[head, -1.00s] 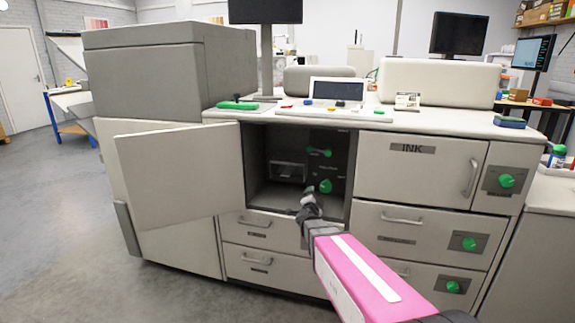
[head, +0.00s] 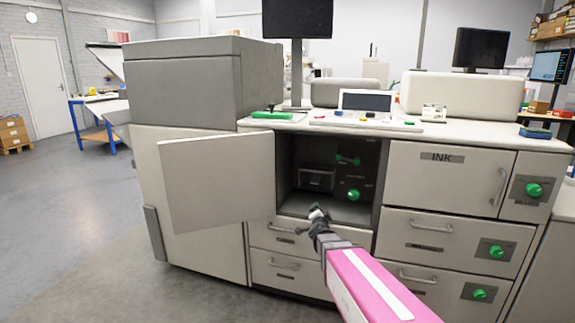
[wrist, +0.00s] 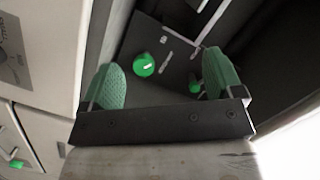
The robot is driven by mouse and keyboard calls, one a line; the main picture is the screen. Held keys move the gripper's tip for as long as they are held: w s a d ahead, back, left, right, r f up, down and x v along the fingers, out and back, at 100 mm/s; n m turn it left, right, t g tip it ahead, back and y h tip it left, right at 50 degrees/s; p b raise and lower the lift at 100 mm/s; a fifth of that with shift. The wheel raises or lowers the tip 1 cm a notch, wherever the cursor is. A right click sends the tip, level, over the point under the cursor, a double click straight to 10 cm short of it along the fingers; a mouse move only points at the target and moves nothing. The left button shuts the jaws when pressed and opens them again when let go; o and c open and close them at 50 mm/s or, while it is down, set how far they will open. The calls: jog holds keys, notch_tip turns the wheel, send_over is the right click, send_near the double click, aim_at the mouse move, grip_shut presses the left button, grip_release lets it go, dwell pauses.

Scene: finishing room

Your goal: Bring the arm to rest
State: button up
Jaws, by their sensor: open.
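My gripper (head: 316,212) is at the mouth of an open compartment (head: 350,208) in the large beige machine. In the wrist view its two green-padded fingers (wrist: 162,85) are spread apart with nothing between them. Beyond them, inside the compartment, are a round green knob (wrist: 143,65) and a smaller green part (wrist: 195,86). In the head view the green knob (head: 353,195) and a green lever (head: 348,160) sit on the dark inner panel, apart from my gripper. My pink arm reaches in from the lower right.
The compartment's door (head: 217,182) stands swung open on the left. Drawers with handles (head: 432,227) and green knobs (head: 497,251) are to the right and below. The ink cover (head: 440,175) is closed. Open floor (head: 90,230) lies to the left.

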jog(key=s+a+f+n+g+y, duration=0.2)
jog(key=s+f+n+g+y, duration=0.3)
jog(key=s+f+n+g, duration=0.5)
jog(key=s+d+n+g+h, duration=0.1)
jog(key=s+d+g, duration=0.2)
jog(key=s, duration=0.5)
jog(key=s+d+f+n+g+h, duration=0.1)
jog(key=s+d+g, duration=0.2)
jog(key=s, duration=0.6)
jog(key=shift+s+d+f+g+h, duration=0.15)
jog(key=shift+d+f+g+h, duration=0.15)
jog(key=shift+d, duration=0.1)
